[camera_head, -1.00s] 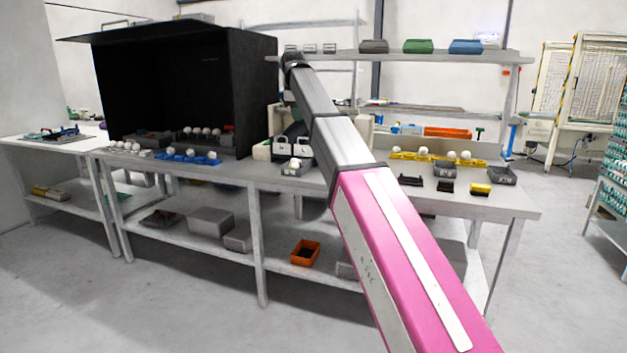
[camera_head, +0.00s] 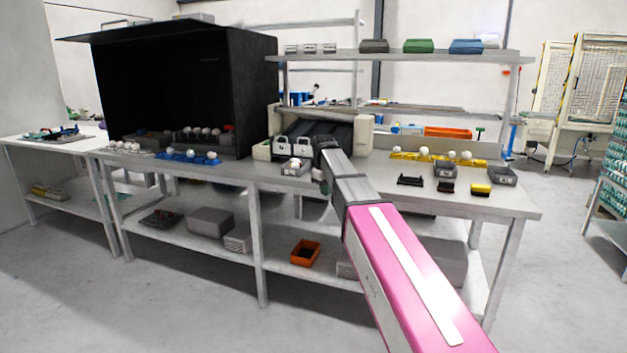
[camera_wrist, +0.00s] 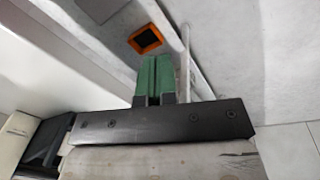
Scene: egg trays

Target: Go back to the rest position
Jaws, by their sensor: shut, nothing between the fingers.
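My gripper (camera_wrist: 153,80) shows in the wrist view as two green fingers pressed together on a black mount, shut and empty. Beyond the fingers are an orange bin (camera_wrist: 145,39) and the grey floor. A yellow tray (camera_head: 434,158) with white eggs is on the bench right of the arm. A blue tray (camera_head: 188,158) with eggs is to the left.
A black box-like booth (camera_head: 190,85) stands on the bench at left, beside a grey machine (camera_head: 318,131). Small grey bins (camera_head: 297,166) and (camera_head: 502,176) are near the front edge. The orange bin (camera_head: 305,253) is on the lower shelf. Open floor lies in front.

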